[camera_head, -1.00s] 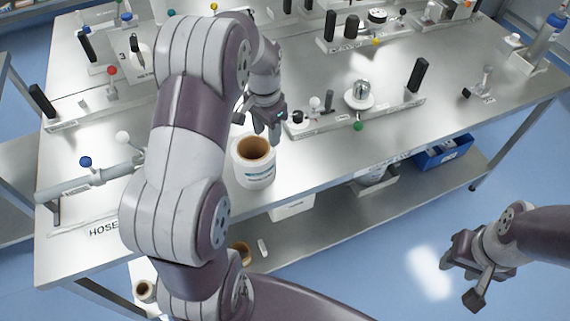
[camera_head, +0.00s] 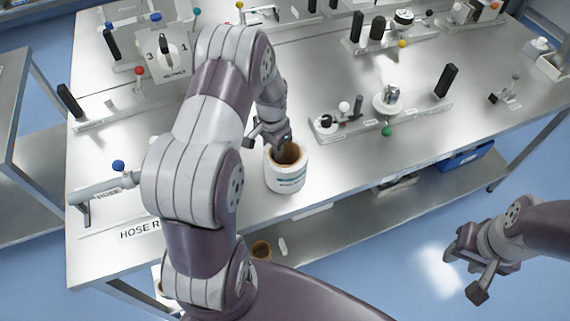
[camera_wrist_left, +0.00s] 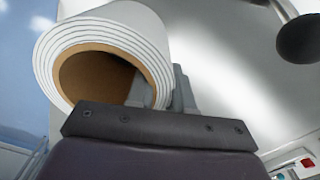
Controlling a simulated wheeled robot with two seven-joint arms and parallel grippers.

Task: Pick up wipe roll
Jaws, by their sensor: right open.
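The wipe roll (camera_head: 287,176), white with a brown cardboard core, stands upright near the front edge of the steel table. My left gripper (camera_head: 277,143) is at the roll's top rim on its far side. In the left wrist view the roll (camera_wrist_left: 125,28) is close to the gripper. A grey finger (camera_wrist_left: 181,92) lies along the outside of its wall, and part of the other seems to show inside the core. Whether they press on the wall is unclear. My right gripper (camera_head: 466,268) is open and empty, off to the right over the floor.
A fixture with a black handle (camera_head: 446,80) and a green knob (camera_head: 387,131) stands right of the roll. A hose bar with a blue knob (camera_head: 118,166) is at the left. Another roll (camera_head: 261,250) is below the tabletop.

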